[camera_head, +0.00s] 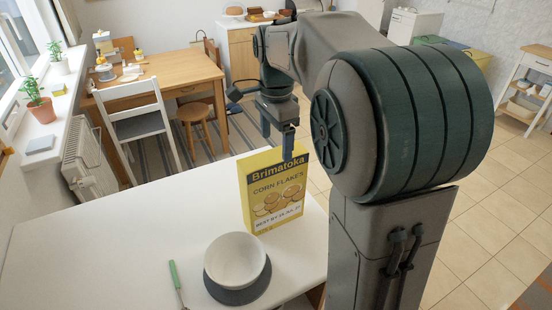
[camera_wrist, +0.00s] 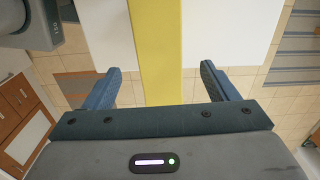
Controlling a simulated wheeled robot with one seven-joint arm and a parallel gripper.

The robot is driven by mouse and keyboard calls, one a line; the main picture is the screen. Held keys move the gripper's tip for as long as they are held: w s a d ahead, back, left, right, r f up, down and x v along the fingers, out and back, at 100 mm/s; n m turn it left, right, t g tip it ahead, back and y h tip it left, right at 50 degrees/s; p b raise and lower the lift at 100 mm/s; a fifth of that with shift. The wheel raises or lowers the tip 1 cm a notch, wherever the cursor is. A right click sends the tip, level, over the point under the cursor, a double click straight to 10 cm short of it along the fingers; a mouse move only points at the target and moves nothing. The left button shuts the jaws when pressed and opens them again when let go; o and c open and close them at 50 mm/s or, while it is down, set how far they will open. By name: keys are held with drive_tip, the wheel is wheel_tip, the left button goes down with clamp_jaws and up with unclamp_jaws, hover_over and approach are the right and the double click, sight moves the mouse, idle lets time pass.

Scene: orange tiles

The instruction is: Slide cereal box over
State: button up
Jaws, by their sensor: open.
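A yellow cereal box (camera_head: 273,195), printed "Brimatoka Corn Flakes", stands upright near the right edge of the white table (camera_head: 110,230). My gripper (camera_head: 277,122) is above the top of the box, pointing down, at the far end of my arm. In the wrist view my gripper (camera_wrist: 162,85) is open, with one finger on each side of the box's narrow yellow top (camera_wrist: 155,50). There are gaps between the fingers and the box. The lower part of the box is hidden from the wrist view.
A white bowl (camera_head: 235,260) on a grey round mat (camera_head: 241,291) stands just in front of the box. A green-handled utensil (camera_head: 175,278) lies left of the bowl. The table's left part is clear. A wooden table (camera_head: 160,75) and white chair (camera_head: 140,120) stand beyond.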

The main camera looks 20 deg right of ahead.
sight(276, 155)
wheel_tip(276, 155, down, 8)
drive_tip(key=shift+r, duration=0.1)
idle(0.4)
drive_tip(key=shift+w+p, duration=0.1)
drive_tip(key=shift+p, duration=0.2)
drive_tip(key=c, duration=1.4)
